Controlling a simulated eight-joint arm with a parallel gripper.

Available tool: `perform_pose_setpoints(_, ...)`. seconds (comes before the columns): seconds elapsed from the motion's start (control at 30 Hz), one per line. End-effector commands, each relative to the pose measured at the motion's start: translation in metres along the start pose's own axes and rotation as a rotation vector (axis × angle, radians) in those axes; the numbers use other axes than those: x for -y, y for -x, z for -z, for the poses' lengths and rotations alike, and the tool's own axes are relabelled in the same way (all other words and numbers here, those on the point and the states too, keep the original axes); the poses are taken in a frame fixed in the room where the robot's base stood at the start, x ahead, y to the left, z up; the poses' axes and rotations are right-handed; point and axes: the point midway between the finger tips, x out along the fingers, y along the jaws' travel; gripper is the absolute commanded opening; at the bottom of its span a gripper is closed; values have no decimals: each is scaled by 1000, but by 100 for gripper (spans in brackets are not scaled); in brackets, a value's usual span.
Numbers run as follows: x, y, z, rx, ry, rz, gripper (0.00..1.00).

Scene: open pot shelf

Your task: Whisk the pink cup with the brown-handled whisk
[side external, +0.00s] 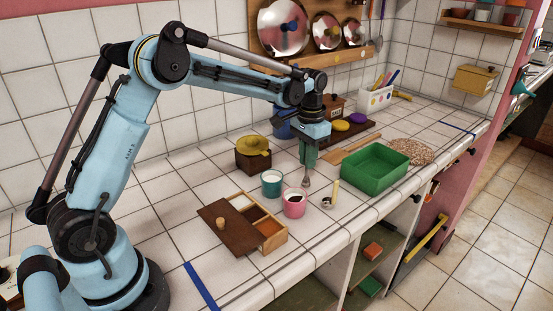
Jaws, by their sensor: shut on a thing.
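The pink cup (293,204) stands upright on the white tiled counter, with dark contents inside. My gripper (309,158) points down above the counter, just behind and right of the pink cup. It is shut on a whisk (307,181), whose grey metal end hangs below the fingers. Its handle is hidden in the jaws, so I cannot tell its colour. The whisk end appears beside the pink cup's rim, not inside it. A teal cup (271,183) with white contents stands left of the pink cup.
A cream-handled utensil (334,191) is right of the pink cup. A wooden box (271,241) with a sliding lid is in front. A green tray (374,168) stands right, and a brown box with a yellow top (253,153) behind left. The counter's front edge is close.

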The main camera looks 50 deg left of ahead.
Motion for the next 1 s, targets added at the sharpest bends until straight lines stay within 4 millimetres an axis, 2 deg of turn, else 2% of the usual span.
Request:
perform_pose_setpoints(0.4, 0, 22, 0, 0, 0, 0, 0)
perform_pose_setpoints(0.8, 0, 25, 0, 0, 0, 0, 0)
perform_pose_setpoints(1.0, -10, 39, -11, 0, -2, 0, 0)
